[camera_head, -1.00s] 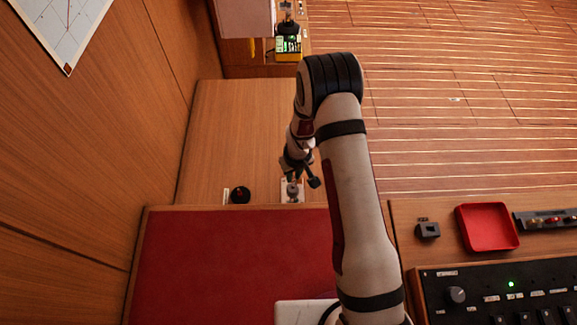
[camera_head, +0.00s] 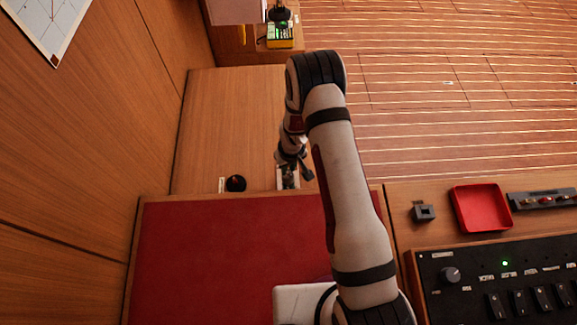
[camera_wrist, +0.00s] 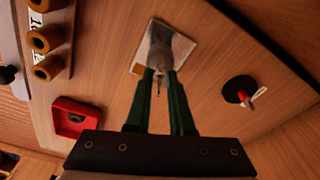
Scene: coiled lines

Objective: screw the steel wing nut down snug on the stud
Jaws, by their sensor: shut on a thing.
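A pale metal plate (camera_wrist: 163,38) lies on the wood surface in the wrist view, with a grey upright fitting on it. The plate's edge also shows in the head view (camera_head: 281,184), mostly behind my gripper (camera_head: 288,180). In the wrist view my gripper (camera_wrist: 161,76) has its dark green fingers close together at the fitting. It is shut on a small grey piece, the steel wing nut (camera_wrist: 159,74), at the stud. The wings and threads are too small and blurred to make out. I cannot tell how far down the nut sits.
A red tray (camera_head: 481,208), a small dark block (camera_head: 423,211) and a black switch panel (camera_head: 497,285) are at the right. Wood around the plate is mostly clear.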

